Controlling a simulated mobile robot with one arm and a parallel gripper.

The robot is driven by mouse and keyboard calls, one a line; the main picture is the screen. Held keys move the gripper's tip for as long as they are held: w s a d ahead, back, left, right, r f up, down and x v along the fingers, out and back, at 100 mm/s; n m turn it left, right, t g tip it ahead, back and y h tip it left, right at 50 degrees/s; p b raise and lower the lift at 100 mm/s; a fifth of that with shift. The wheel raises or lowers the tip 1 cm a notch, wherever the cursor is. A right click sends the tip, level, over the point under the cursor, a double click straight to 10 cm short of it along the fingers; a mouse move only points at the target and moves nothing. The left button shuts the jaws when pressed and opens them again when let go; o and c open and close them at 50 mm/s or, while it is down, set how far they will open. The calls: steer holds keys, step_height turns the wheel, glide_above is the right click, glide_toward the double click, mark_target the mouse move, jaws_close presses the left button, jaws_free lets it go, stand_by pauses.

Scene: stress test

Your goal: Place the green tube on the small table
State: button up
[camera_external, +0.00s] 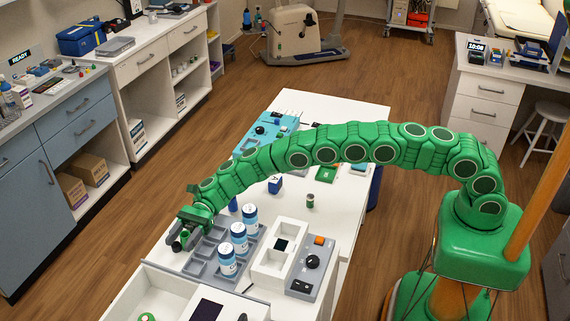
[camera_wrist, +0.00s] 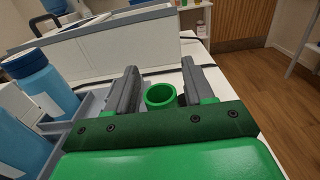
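My gripper (camera_external: 178,241) is low at the left edge of the long white table (camera_external: 318,108). The green tube (camera_wrist: 160,96), a hollow cylinder with an open top, is between its two grey fingers in the wrist view. Small gaps show on both sides of the tube, so the fingers look open around it. The tube also shows small and dark green between the fingers in the external view (camera_external: 184,236). Its lower end is hidden. I cannot tell which furniture is the small table; a small white stool (camera_external: 545,112) stands at the right.
Blue-and-white bottles (camera_external: 239,238) stand in a grey compartment tray (camera_external: 195,267) close beside my gripper. A white box (camera_external: 270,268) and a grey control panel (camera_external: 312,262) lie to the right. A small green-and-grey jar (camera_external: 310,201) stands farther back. Wooden floor lies left of the table.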

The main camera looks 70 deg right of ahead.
steer(key=shift+o, duration=0.4)
steer(key=shift+r, duration=0.15)
steer(key=d, duration=1.2)
